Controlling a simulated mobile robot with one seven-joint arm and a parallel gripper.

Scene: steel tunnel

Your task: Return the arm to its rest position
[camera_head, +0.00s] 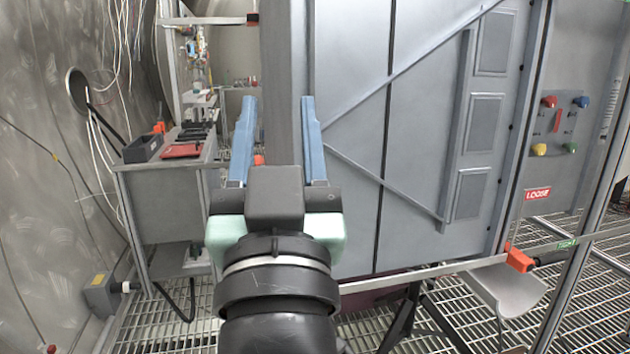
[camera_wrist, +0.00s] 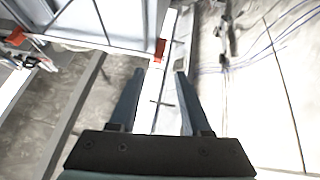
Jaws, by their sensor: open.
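My gripper (camera_head: 279,140) is in the middle of the head view, pointing forward and away from the camera. Its two blue fingers stand wide apart with nothing between them. In the wrist view my gripper (camera_wrist: 158,100) is also open and empty. My dark arm reaches up from the bottom edge of the head view and hides part of what lies behind it. The fingertips show in front of the large grey door panel (camera_head: 350,60) and its post, and I cannot tell how far apart they are in depth.
A grey workbench (camera_head: 165,195) with a red item (camera_head: 181,151) and a dark tray (camera_head: 143,148) stands at left. At right are a panel with coloured buttons (camera_head: 556,120), a "LOOSE" sign (camera_head: 537,194) and a rail with an orange clamp (camera_head: 518,258). The floor is metal grating (camera_head: 590,300).

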